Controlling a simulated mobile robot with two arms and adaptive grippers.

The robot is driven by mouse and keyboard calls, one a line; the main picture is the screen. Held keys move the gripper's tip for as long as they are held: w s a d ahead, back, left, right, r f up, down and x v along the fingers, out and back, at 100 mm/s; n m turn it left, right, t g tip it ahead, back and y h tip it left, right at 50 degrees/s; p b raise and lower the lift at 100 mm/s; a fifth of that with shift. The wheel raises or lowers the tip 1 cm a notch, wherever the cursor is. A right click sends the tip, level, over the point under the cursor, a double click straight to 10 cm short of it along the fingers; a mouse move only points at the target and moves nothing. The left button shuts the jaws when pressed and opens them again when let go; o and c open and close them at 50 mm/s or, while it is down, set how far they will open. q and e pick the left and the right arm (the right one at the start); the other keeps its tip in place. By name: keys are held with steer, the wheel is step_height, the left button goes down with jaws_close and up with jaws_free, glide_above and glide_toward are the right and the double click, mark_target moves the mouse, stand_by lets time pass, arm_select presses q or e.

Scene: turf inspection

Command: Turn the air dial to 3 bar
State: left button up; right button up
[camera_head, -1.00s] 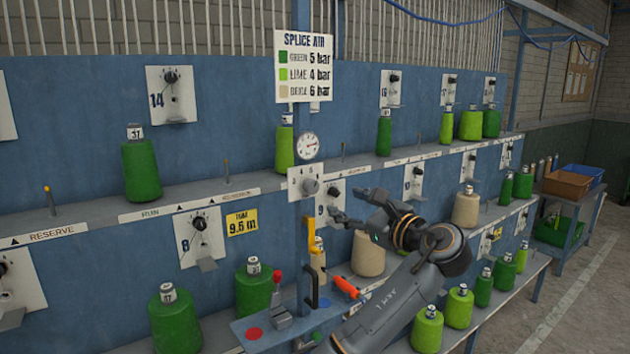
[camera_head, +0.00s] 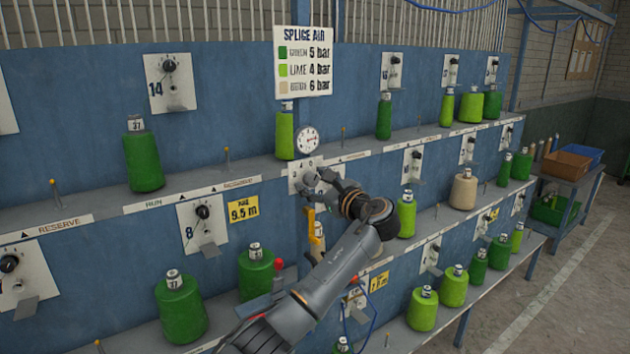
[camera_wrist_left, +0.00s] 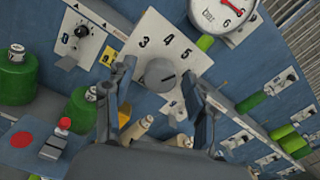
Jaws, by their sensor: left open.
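The air dial is a round grey knob (camera_wrist_left: 160,74) on a white plate (camera_wrist_left: 150,38) printed 3, 4, 5 and 6. A dark mark on the knob points roughly to the right in the left wrist view. A round pressure gauge (camera_head: 308,140) with a red needle sits just above the plate. My left gripper (camera_head: 317,186) is open at the dial, partly covering it in the head view. In the left wrist view its fingers (camera_wrist_left: 160,88) stand either side of the knob; I cannot tell if they touch it. My right gripper is not in view.
The Splice Air sign (camera_head: 303,62) hangs above, listing green 5, lime 4 and beige 6 bar. A yellow handle (camera_head: 311,230) is below the dial. Green, lime and beige cones stand on the shelves. A red-knobbed lever (camera_head: 278,266) is lower left. Floor at right is clear.

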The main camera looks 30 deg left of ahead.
arm_select(q)
steer(key=shift+c, duration=0.2)
steer(key=c, duration=1.1)
steer(key=shift+f+n+b, duration=0.2)
steer(key=shift+n+b, duration=0.8)
steer(key=shift+b, duration=0.15)
steer(key=n+b, duration=0.6)
steer(key=n, duration=0.1)
steer(key=shift+b, duration=0.4)
steer(key=n+b, duration=0.4)
steer(key=shift+n, duration=0.3)
steer(key=shift+r+n+b, duration=0.1)
steer(key=shift+n+b, duration=1.25)
steer(key=shift+n, duration=0.85)
